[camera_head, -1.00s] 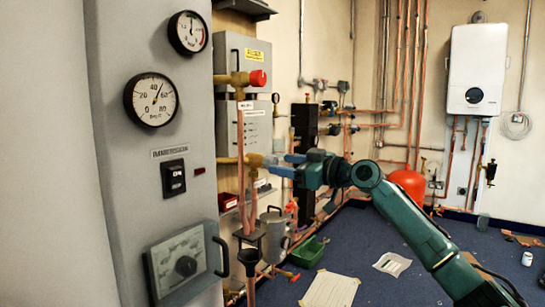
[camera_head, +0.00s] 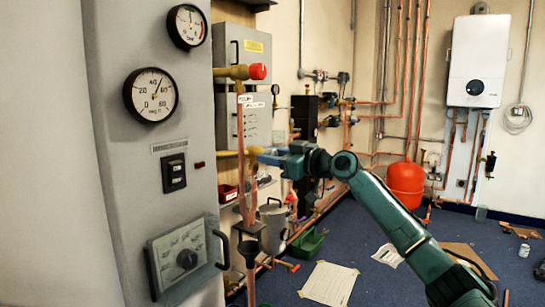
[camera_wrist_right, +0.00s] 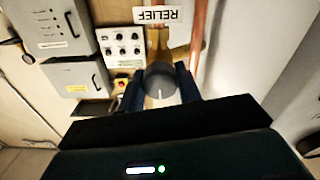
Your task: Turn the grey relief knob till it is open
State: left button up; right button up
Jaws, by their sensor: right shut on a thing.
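The grey relief knob (camera_wrist_right: 161,82) shows in the right wrist view, round, with a white pointer line toward the bottom of the picture. A "RELIEF" label (camera_wrist_right: 158,15) appears upside down beyond it. My right gripper (camera_wrist_right: 160,94) has one dark finger on each side of the knob and is shut on it. In the head view my right gripper (camera_head: 266,156) reaches the brass fitting on the copper pipe from the right; the knob is hidden or too small to make out there. My left gripper is in neither view.
A grey panel with gauges (camera_head: 151,95) stands at the left. A brass valve with a red cap (camera_head: 257,72) sits above my gripper. Copper pipes, a red vessel (camera_head: 405,183) and a white boiler (camera_head: 476,60) are behind. A green bin (camera_head: 305,243) and papers (camera_head: 329,284) lie on the floor.

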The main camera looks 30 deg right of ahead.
jog(key=c, duration=0.3)
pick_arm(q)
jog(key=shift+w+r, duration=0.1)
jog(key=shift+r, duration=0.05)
pick_arm(e)
jog(key=shift+c, duration=0.2)
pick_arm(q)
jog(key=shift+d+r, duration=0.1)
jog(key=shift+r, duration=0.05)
pick_arm(e)
jog(key=shift+m, duration=0.3)
jog(key=shift+p, duration=0.35)
jog(key=m+p, duration=0.3)
jog(key=m, duration=0.2)
jog(key=shift+r, duration=0.1)
jog(key=m+p, duration=0.2)
jog(key=m, duration=0.1)
jog(key=shift+m, duration=0.3)
jog(key=shift+m+p, duration=0.85)
jog(key=shift+m, duration=0.05)
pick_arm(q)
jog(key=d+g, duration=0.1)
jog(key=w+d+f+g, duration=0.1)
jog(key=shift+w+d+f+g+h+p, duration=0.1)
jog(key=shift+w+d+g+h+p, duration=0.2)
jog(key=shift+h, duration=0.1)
pick_arm(e)
jog(key=shift+m, duration=0.5)
